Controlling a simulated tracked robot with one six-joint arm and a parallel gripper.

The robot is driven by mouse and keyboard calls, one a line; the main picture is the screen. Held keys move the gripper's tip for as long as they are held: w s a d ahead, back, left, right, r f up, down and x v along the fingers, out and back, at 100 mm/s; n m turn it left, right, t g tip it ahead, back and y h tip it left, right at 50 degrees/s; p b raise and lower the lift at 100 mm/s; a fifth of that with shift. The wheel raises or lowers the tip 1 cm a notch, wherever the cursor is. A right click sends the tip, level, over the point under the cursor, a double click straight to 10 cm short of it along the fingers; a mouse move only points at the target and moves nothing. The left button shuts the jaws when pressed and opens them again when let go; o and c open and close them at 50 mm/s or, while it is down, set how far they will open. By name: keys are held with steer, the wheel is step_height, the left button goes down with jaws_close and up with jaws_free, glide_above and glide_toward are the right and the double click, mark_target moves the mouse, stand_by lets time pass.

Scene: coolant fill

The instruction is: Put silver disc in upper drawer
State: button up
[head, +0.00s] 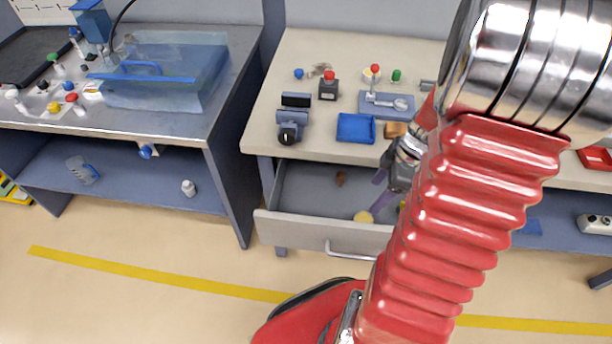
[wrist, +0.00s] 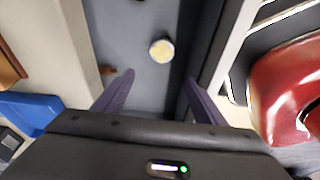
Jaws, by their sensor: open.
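The upper drawer (head: 285,222) is pulled open below the tabletop, and its grey floor also shows in the wrist view (wrist: 140,25). A small round disc (head: 363,217) with a pale yellow face lies inside it near the front wall; it also shows in the wrist view (wrist: 162,50) with a light rim. I see no other disc that is plainly silver. My gripper (head: 378,192) is over the drawer, its purple fingers apart and empty in the wrist view (wrist: 160,78). The disc is beyond the fingertips, apart from them. My arm hides the drawer's right end.
A small brown item (head: 341,178) also lies in the drawer. On the tabletop are a blue tray (head: 356,128), a black-and-blue device (head: 290,122) and several coloured knobs. A bench with a clear blue tank (head: 165,80) stands left.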

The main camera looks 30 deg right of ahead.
steer(key=w+a+r+m+t+h, duration=0.1)
steer(key=a+r+m, duration=0.1)
steer(key=a+r, duration=0.5)
steer(key=w+a+r+m+h, duration=0.1)
steer(key=w+a+r+m, duration=0.15)
steer(key=a+r, duration=0.35)
steer(key=s+a+r+m+t, duration=0.2)
steer(key=s+a+r+m, duration=0.4)
steer(key=a+r, duration=0.3)
steer(key=shift+a+r+t, duration=0.15)
steer(key=shift+a+t, duration=0.25)
steer(key=shift+a, duration=0.65)
